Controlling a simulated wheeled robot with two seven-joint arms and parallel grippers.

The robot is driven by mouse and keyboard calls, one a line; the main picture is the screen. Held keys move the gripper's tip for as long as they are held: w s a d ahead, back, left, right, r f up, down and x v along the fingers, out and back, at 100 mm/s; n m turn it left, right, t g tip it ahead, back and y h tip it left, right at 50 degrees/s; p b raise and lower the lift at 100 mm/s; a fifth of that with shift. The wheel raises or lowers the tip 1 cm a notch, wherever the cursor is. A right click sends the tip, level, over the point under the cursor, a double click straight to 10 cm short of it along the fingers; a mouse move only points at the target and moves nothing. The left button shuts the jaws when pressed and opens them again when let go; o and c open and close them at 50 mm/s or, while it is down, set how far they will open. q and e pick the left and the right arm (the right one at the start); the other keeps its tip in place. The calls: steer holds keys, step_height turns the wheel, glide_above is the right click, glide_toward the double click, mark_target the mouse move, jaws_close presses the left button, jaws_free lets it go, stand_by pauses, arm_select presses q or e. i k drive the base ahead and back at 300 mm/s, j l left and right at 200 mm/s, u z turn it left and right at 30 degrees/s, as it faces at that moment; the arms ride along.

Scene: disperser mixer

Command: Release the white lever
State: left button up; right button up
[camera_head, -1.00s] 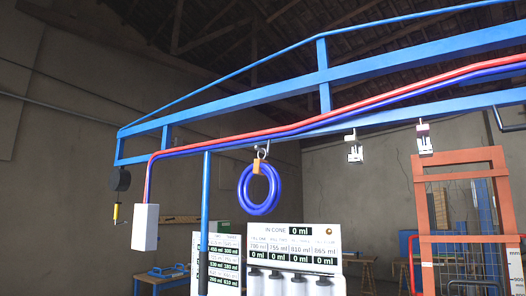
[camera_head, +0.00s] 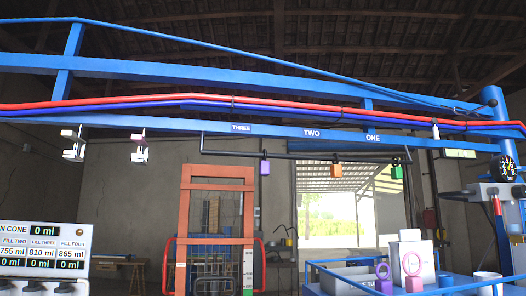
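A small white upright piece (camera_head: 436,130), possibly the white lever, sits on the blue overhead beam (camera_head: 300,131) at the right. Two other white pieces hang under the beam at the left: a white bracket (camera_head: 73,146) with a cream top, and a second white bracket (camera_head: 139,150) with a pinkish top. I cannot tell for sure which of these is the white lever. Neither of my grippers shows in the head view, and nothing is seen touching these pieces.
Purple (camera_head: 265,167), orange (camera_head: 336,171) and green (camera_head: 397,172) tags hang from a dark rail under the labels THREE, TWO, ONE. A blue-railed table (camera_head: 455,285) with ring-topped pieces stands at lower right. An orange frame (camera_head: 217,182) stands behind. A display panel (camera_head: 42,250) is at lower left.

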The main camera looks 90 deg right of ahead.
mark_target(435, 131)
steer(key=k+l+z, duration=0.1)
steer(key=k+z, duration=0.15)
steer(key=z, duration=0.15)
steer(key=k+l+z, duration=0.2)
steer(key=z, duration=0.15)
steer(key=k+l+z, duration=0.2)
steer(key=z, duration=2.4)
steer(key=k+z, duration=0.1)
steer(key=z, duration=0.3)
